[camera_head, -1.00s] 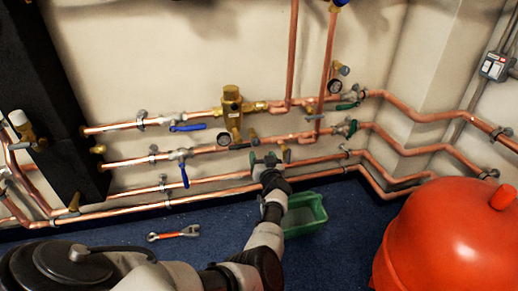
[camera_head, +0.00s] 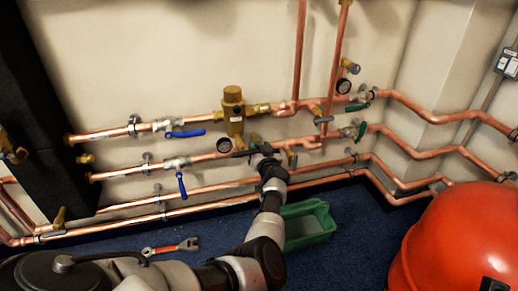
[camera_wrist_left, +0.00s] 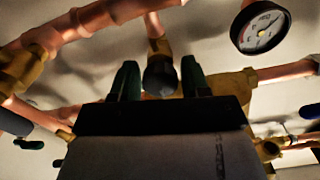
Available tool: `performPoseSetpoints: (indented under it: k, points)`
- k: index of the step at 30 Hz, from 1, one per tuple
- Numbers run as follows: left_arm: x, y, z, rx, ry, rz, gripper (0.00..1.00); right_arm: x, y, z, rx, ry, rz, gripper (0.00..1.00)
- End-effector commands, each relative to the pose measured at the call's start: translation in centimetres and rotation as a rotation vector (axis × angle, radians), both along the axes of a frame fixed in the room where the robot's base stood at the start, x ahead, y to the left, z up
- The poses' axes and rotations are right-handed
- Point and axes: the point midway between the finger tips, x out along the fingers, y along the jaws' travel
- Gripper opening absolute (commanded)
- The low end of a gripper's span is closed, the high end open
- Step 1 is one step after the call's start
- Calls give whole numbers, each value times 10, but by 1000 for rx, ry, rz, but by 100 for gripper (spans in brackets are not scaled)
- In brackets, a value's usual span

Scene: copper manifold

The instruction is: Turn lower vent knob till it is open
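A dark round knob (camera_wrist_left: 160,76) on a short brass stem shows in the left wrist view, and I take it as the lower vent knob. My left gripper (camera_wrist_left: 160,82) is open, with one dark green finger on each side of the knob and a visible gap to each. I cannot tell how deep the knob sits between the fingers. In the head view my left gripper (camera_head: 258,149) is at the pipes just below and right of the brass valve body (camera_head: 233,110), and it hides the knob there. My right gripper is not in view.
A pressure gauge (camera_wrist_left: 261,27) is close by at upper right in the wrist view. Blue-handled valves (camera_head: 182,184) and green-handled valves (camera_head: 361,131) sit on the copper pipes. A green bin (camera_head: 311,224), a wrench (camera_head: 170,247) and a red tank (camera_head: 462,240) are below.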

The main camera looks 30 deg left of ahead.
Motion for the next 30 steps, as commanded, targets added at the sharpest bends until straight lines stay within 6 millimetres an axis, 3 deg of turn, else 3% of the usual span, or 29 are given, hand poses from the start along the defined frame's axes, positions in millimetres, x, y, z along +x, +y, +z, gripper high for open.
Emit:
performPoseSetpoints:
  k: [1,6,17,30]
  points:
    - [0,0,0,0,0,0,38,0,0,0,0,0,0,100]
    - [0,0,0,0,0,0,12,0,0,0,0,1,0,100]
    - [0,0,0,-38,-44,-1,12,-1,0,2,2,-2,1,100]
    - [0,0,0,-260,-305,-1,12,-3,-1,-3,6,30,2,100]
